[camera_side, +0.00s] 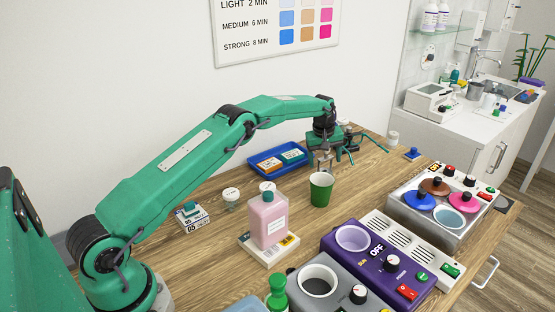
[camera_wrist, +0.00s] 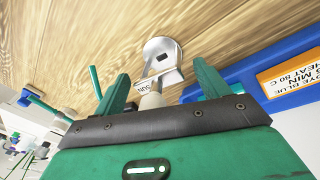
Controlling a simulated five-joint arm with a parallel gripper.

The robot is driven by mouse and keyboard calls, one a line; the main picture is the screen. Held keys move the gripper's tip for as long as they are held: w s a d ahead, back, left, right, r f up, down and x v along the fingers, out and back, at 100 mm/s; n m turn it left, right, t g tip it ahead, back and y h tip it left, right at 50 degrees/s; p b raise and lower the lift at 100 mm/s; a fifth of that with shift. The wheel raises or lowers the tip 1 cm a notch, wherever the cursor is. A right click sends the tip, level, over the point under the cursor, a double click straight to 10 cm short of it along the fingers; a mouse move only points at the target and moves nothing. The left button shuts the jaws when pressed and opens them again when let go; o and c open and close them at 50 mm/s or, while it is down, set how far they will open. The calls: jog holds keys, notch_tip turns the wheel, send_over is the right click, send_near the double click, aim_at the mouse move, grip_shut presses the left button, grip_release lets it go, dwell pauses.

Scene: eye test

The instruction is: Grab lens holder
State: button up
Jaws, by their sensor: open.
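My gripper (camera_side: 323,150) hangs over the wooden table beside the blue tray, fingers pointing down. In the wrist view its two green fingers (camera_wrist: 161,88) stand apart. Between and beyond them is a pale grey piece with a round plate and a narrow stem (camera_wrist: 162,58), marked "SUN", which looks like the lens holder. Its near end is hidden behind my gripper's dark edge. I see no finger pressed on it, though contact is hard to judge. In the side view a small greyish shape (camera_side: 325,162) under my gripper may be the same piece.
The blue tray (camera_side: 259,168) with labelled packs is left of my gripper; its edge shows in the wrist view (camera_wrist: 225,80). A green cup (camera_side: 321,188) and pink bottle (camera_side: 268,220) stand nearer the camera. Thin green prongs (camera_side: 368,140) lie just right. Bath units (camera_side: 378,262) occupy the front right.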

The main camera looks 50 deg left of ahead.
dwell(0.4)
jog(key=c, duration=0.9)
jog(key=shift+r, duration=0.2)
jog(key=shift+r, duration=1.8)
jog(key=s+d+r, duration=0.1)
jog(key=d+r, duration=0.1)
jog(key=d, duration=0.1)
jog(key=s+d+r, duration=0.1)
jog(key=d+r, duration=0.1)
jog(key=d, duration=0.2)
jog(key=s+d+r, duration=0.2)
jog(key=d+r, duration=0.1)
jog(key=d, duration=0.1)
